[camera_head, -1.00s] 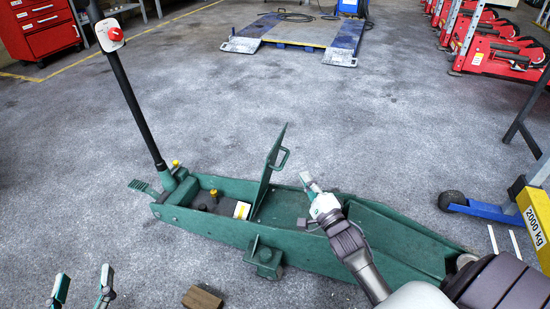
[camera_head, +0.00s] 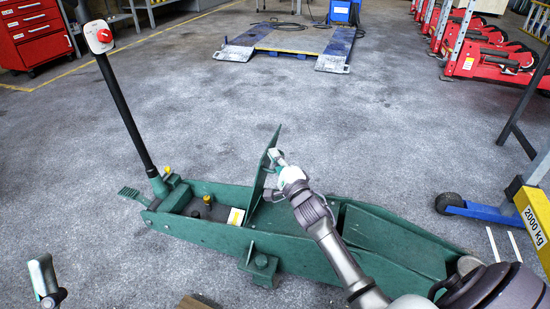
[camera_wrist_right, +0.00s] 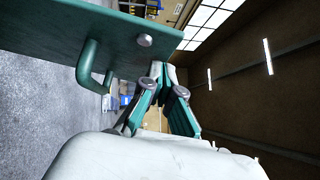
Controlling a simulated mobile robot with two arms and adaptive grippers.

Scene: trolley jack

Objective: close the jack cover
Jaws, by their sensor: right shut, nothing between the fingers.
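The green trolley jack (camera_head: 205,231) lies across the floor. Its cover (camera_head: 263,178) is a green panel standing nearly upright, open, over the middle of the frame. My right gripper (camera_head: 275,156) is shut and empty, at the cover's right side near its upper part. In the right wrist view the closed fingertips (camera_wrist_right: 164,72) are close to the edge of the cover (camera_wrist_right: 75,32), beside its handle (camera_wrist_right: 90,68); I cannot tell whether they touch it. My left gripper (camera_head: 42,273) shows only partly at the lower left, away from the jack; its opening is unclear.
The jack's long black lever (camera_head: 125,110) rises at its left end. A wooden block (camera_head: 197,302) lies in front. A yellow 2000 kg beam (camera_head: 536,215) stands at the right. Floor behind the jack is clear up to the blue ramp (camera_head: 285,40).

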